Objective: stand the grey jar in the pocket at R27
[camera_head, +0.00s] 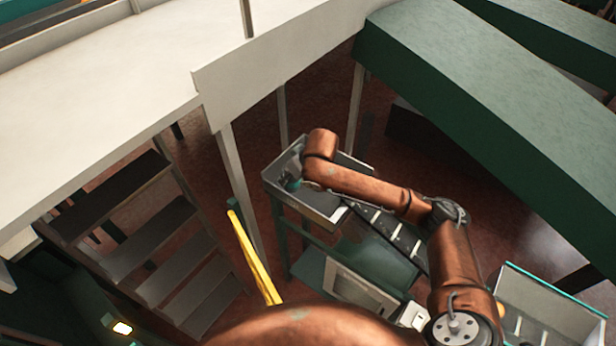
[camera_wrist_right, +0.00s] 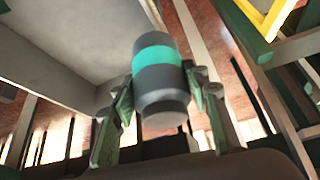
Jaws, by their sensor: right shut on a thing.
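The grey jar (camera_wrist_right: 160,102) with a teal band fills the middle of the right wrist view. My right gripper (camera_wrist_right: 160,84) is shut on it, with one finger on each side of the jar. In the head view my copper right arm reaches up and left, and its gripper end (camera_head: 292,183) is over a grey open-topped bin (camera_head: 320,203). The jar is too small and covered to make out clearly there. A dark rail with pale dividers (camera_head: 393,236) runs beside the bin, partly behind my arm. I cannot tell which pocket is R27. My left gripper is not in view.
A yellow post (camera_head: 252,258) stands left of the bin. A white beam or counter (camera_head: 110,85) runs across the upper left, above grey steps (camera_head: 155,240). A large green slab (camera_head: 480,110) is at the upper right. Another grey bin (camera_head: 550,310) is at the lower right.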

